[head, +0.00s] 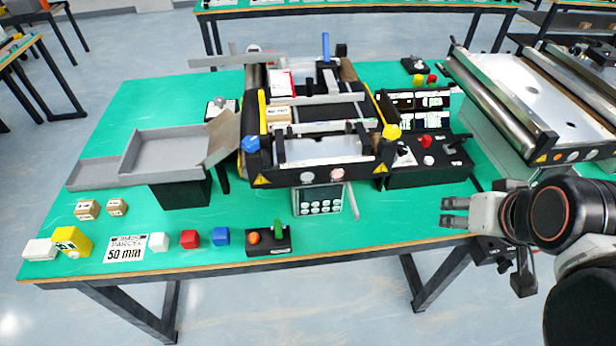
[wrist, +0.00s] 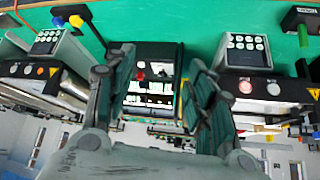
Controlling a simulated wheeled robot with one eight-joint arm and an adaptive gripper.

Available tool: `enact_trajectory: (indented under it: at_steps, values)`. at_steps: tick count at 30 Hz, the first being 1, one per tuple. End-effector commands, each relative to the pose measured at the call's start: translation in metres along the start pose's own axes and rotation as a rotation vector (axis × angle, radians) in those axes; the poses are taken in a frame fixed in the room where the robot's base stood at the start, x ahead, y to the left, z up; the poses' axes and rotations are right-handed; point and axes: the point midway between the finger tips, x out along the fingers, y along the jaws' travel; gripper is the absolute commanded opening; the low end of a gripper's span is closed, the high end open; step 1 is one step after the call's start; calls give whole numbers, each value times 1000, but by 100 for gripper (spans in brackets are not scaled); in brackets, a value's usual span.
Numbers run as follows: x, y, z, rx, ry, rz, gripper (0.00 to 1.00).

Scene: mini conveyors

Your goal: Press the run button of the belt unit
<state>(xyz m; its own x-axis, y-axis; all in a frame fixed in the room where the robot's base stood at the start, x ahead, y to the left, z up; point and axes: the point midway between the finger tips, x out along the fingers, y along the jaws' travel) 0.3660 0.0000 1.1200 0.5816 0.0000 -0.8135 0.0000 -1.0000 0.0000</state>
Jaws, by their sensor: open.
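The belt unit (head: 320,150) stands in the middle of the green table. Its black front panel has a whitish round button (head: 307,177) and a pinkish-red one (head: 337,174) to its right. Both also show in the wrist view, upside down: the whitish button (wrist: 273,89) and the reddish button (wrist: 245,87). I cannot read which is the run button. My gripper (head: 455,212) is open and empty, over the table's front right part, to the right of the panel and apart from it. In the wrist view its fingers (wrist: 157,68) frame a black control box.
The control box (head: 430,172) with a red knob stands right of the belt unit. A keypad box (head: 318,200) stands below the panel. A second conveyor (head: 540,110) is at the right. A small switch box (head: 268,240) and several coloured cubes line the front edge. The front right table is clear.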

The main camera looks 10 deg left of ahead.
Motion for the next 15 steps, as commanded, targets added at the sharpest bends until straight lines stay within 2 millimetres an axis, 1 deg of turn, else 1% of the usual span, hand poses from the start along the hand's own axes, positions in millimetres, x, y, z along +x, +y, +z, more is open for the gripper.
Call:
enact_trajectory:
  at_steps: [1,2,3,5,6,7,15]
  values:
    - [0,0,0,0,0,0,41]
    - [0,0,0,0,0,0,34]
    - [0,0,0,0,0,0,25]
    - [0,0,0,0,0,0,11]
    - [0,0,0,0,0,0,2]
    - [0,0,0,0,0,0,0]
    - [0,0,0,0,0,0,0]
